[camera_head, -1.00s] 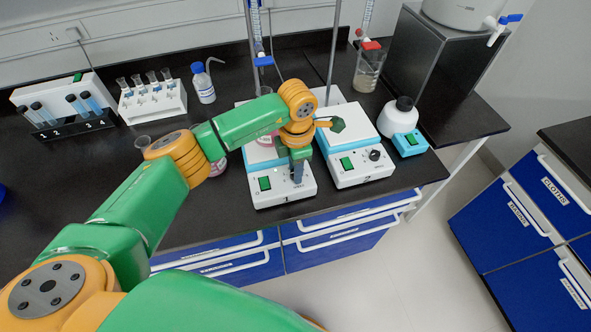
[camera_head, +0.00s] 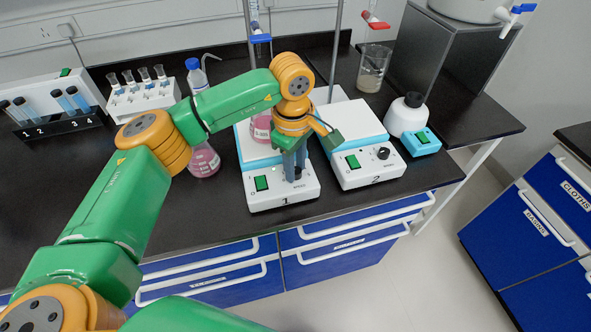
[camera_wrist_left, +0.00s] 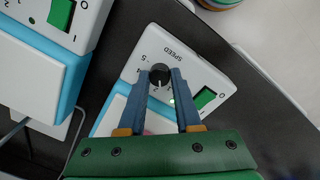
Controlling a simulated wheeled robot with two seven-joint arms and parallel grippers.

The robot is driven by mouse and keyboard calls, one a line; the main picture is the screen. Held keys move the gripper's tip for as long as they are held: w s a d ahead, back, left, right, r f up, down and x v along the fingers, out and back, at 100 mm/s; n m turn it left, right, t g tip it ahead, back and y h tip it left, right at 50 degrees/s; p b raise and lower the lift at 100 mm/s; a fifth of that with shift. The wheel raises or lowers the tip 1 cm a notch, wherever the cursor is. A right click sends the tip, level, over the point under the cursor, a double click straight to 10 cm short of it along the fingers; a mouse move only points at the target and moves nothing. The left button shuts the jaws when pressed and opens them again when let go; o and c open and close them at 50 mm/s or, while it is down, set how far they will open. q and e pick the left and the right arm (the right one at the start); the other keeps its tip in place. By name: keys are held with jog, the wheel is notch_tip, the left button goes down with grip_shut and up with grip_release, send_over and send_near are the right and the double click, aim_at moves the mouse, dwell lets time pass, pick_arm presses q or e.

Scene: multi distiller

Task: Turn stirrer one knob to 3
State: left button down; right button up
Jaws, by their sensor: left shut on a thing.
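I cannot read the knob's setting clearly. My right gripper is not in view.
Stirrer two (camera_head: 365,178) stands close to the right, its knob (camera_head: 383,153) free. A flask of pink liquid (camera_head: 203,161) stands left of stirrer one, and another (camera_head: 261,128) is on its plate. The bench's front edge lies just before the stirrers.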

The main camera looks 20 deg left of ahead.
pick_arm(q)
jog(key=m+b, duration=0.1)
jog(key=m, duration=0.1)
jog(key=shift+m, duration=0.4)
jog(key=m, duration=0.2)
jog(key=shift+m, duration=0.4)
jog(key=m, duration=0.5)
jog(key=shift+m+b, duration=0.3)
jog(key=c, duration=0.6)
grip_release()
jog(key=r, duration=0.7)
jog(key=shift+a+r+b, duration=0.1)
jog(key=shift+a+b, duration=0.1)
jog(key=shift+b, duration=0.1)
